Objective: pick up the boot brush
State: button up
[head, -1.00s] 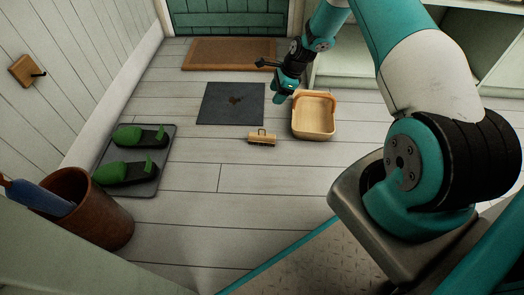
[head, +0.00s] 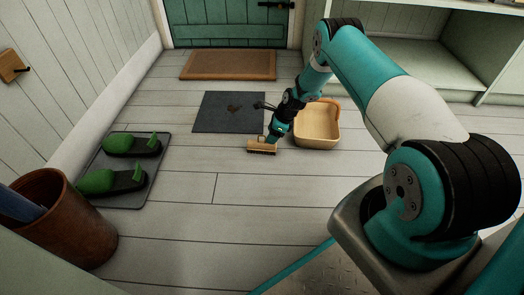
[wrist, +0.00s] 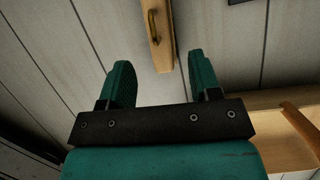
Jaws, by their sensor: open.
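The boot brush (head: 261,148) is a small wooden block with dark bristles along its lower side. It lies on the white plank floor in front of the dark mat. In the wrist view the brush (wrist: 157,40) shows its wooden back with a brass handle (wrist: 153,25). My gripper (head: 271,139) is low at the brush in the head view, beside its handle. In the wrist view my gripper (wrist: 160,80) has its two green fingers apart with nothing held between them. The brush lies just beyond the fingertips; whether they touch it, I cannot tell.
A light wooden basket (head: 316,128) stands close right of my gripper. A dark mat (head: 229,112) with dirt lies behind the brush, a brown doormat (head: 228,65) farther back. Green shoes sit on a grey tray (head: 130,194) at left, near a brown bin (head: 66,222). Floor in front is clear.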

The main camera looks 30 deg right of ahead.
aim_at(262, 143)
jog(key=b+x, duration=0.4)
jog(key=x, duration=0.1)
jog(key=shift+s+d+f+b, duration=0.15)
jog(key=shift+f+b, duration=0.1)
jog(key=shift+b, duration=0.1)
jog(key=shift+r, duration=0.15)
jog(key=c, duration=1)
jog(key=shift+r, duration=0.1)
